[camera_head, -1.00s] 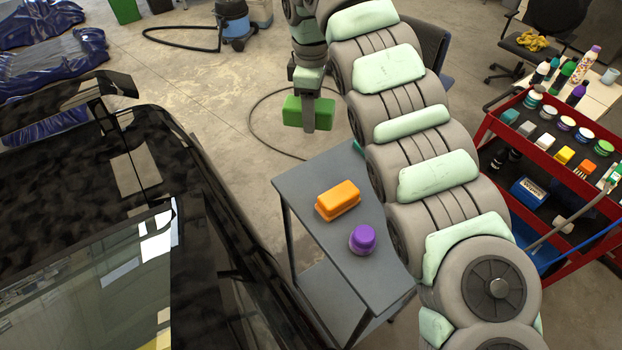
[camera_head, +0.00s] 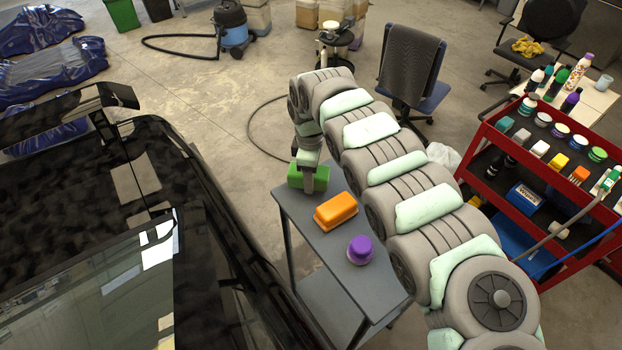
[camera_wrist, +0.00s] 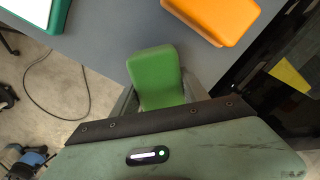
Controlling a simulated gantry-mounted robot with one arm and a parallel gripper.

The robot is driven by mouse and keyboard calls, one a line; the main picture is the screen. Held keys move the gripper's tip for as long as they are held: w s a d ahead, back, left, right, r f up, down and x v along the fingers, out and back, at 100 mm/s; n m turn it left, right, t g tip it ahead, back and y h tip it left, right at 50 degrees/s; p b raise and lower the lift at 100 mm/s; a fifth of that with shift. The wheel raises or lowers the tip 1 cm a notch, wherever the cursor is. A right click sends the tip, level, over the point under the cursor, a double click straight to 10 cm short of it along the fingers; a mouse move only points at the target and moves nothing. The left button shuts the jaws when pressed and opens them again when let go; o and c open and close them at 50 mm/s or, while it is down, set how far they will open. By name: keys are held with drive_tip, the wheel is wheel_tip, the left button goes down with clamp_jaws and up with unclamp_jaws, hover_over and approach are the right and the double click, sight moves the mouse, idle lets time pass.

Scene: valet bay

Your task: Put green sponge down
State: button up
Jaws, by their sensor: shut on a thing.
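The green sponge (camera_head: 321,178) is a block held in my gripper (camera_head: 308,180) at the far end of the small grey table (camera_head: 330,268). In the wrist view the sponge (camera_wrist: 155,78) sits between both fingers of my gripper (camera_wrist: 160,95), which are shut on it. It is over or at the table's far edge; I cannot tell whether its underside touches the top. An orange sponge (camera_head: 336,211) lies on the table just nearer than the green one. It also shows in the wrist view (camera_wrist: 222,18).
A black car (camera_head: 90,220) stands close on the left. A red cart (camera_head: 548,165) with bottles and tubs is on the right. The table's near end (camera_head: 385,292) is bare. A green-rimmed object (camera_wrist: 45,14) lies at the wrist view's upper left.

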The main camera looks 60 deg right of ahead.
drive_tip(key=shift+f, duration=1.05)
drive_tip(key=shift+f, duration=0.45)
drive_tip(key=o, duration=1.4)
drive_tip(key=shift+w+d+f, duration=0.1)
drive_tip(key=shift+w+f, duration=0.05)
drive_tip(key=shift+f, duration=0.05)
drive_tip(key=shift+o, duration=0.2)
wheel_tip(320, 180, up, 13)
drive_tip(key=shift+r+b, duration=0.15)
drive_tip(key=shift+b, duration=0.85)
